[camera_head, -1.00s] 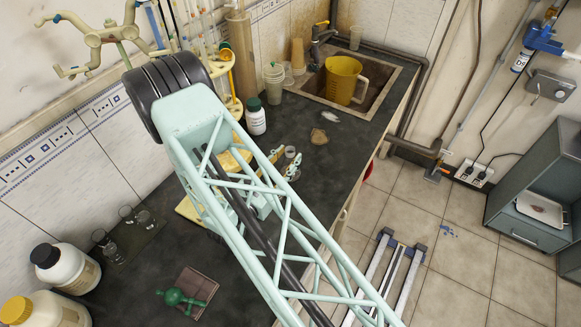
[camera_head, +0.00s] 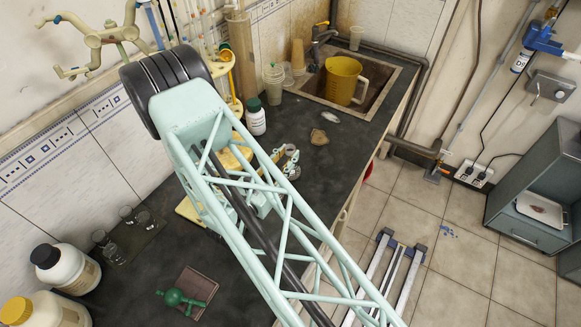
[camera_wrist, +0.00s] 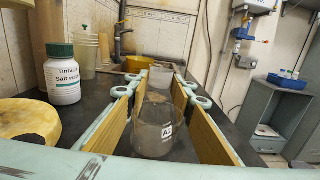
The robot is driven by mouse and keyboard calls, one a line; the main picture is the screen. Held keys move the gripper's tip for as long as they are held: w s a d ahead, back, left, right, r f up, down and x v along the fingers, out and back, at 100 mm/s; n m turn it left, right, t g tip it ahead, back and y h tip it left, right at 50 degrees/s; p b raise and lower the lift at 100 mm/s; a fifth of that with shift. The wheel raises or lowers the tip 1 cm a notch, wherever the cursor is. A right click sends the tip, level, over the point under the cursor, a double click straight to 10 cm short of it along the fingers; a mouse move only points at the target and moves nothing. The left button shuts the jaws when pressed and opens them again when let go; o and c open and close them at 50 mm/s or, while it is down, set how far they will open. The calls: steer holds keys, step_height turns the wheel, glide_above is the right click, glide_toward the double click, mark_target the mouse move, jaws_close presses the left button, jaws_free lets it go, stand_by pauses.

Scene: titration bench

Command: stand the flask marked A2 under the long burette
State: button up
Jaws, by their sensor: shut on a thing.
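A clear conical flask (camera_wrist: 155,130) sits between the wooden-faced fingers of my gripper (camera_wrist: 165,115) in the wrist view. Its small white label starts with A; the digit is hard to read. The gripper is shut on this flask. In the head view my gripper (camera_head: 280,165) is partly hidden behind my arm, over the dark bench right of the burette stand. Several upright burettes (camera_head: 194,28) stand at the wall at the top of the head view, cut off by the frame, so I cannot tell which is the long one.
A white bottle with a green cap (camera_head: 256,118) stands close behind my gripper; it is labelled salt water in the wrist view (camera_wrist: 62,80). A yellow jug (camera_head: 343,78) stands in the sink (camera_head: 375,90). Several small flasks (camera_head: 127,215) stand at the left. The bench front right is clear.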

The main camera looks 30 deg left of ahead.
steer(key=shift+r, duration=0.8)
steer(key=shift+r, duration=0.1)
steer(key=shift+r, duration=0.1)
